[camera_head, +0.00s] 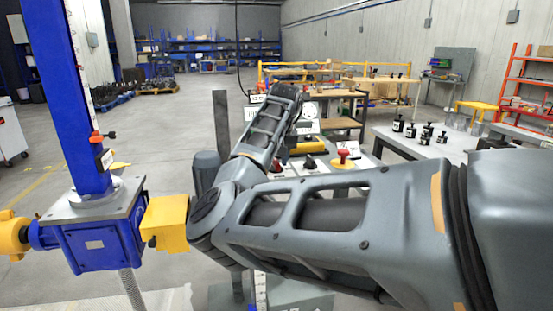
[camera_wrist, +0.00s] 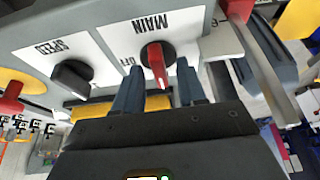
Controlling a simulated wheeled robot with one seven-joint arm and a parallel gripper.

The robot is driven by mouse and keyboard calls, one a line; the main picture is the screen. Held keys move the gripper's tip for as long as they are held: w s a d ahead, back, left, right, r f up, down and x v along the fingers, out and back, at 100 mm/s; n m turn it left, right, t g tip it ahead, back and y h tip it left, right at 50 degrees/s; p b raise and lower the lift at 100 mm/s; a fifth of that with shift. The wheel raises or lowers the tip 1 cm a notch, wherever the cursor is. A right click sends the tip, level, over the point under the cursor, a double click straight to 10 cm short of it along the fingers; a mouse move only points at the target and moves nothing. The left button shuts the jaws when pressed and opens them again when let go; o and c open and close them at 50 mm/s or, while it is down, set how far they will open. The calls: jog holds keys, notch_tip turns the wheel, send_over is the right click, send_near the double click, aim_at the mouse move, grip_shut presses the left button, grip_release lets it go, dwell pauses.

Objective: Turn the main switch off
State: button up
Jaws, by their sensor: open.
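The main switch (camera_wrist: 157,60) is a rotary knob with a red handle on a dark round base, close up in the wrist view. Its white label plate (camera_wrist: 112,38) reads MAIN, upside down in the picture, with an OFF mark partly covered at the knob's left. The red handle runs nearly up and down in the picture. My gripper (camera_wrist: 159,76) is open, with one dark blue finger on each side of the knob. I cannot tell whether either finger touches it. In the head view my arm reaches over the control panel and my gripper cannot be made out.
A black SPEED knob (camera_wrist: 72,76) sits left of the main switch in the wrist view. A red stop button (camera_head: 343,155) on yellow also stands on the panel. A blue screw jack column (camera_head: 75,95) stands at left in the head view. A table with black parts (camera_head: 440,147) stands at right.

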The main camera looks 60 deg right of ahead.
grip_shut()
jog(key=shift+p, duration=0.3)
dwell(0.3)
jog(key=m+g+p, duration=0.1)
jog(key=m+p, duration=0.1)
jog(key=m, duration=0.2)
jog(key=shift+w+r+h, duration=0.1)
jog(key=shift+r+h, duration=0.05)
jog(key=shift+h, duration=0.25)
jog(key=m+g+p, duration=0.1)
jog(key=m+g, duration=0.1)
jog(key=m, duration=0.2)
jog(key=shift+w+m, duration=0.1)
jog(key=shift+m, duration=0.2)
jog(key=m+g, duration=0.1)
jog(key=m, duration=0.3)
jog(key=shift+w+f+m+g, duration=0.2)
jog(key=shift+m+g, duration=0.1)
jog(key=shift+g, duration=0.1)
jog(key=shift+m+g+y+b, duration=0.35)
jog(key=shift+m+b, duration=0.25)
jog(key=shift+m, duration=0.55)
jog(key=shift+m+g+y+b, duration=0.35)
jog(key=shift+m+b, duration=0.2)
jog(key=shift+m, duration=0.6)
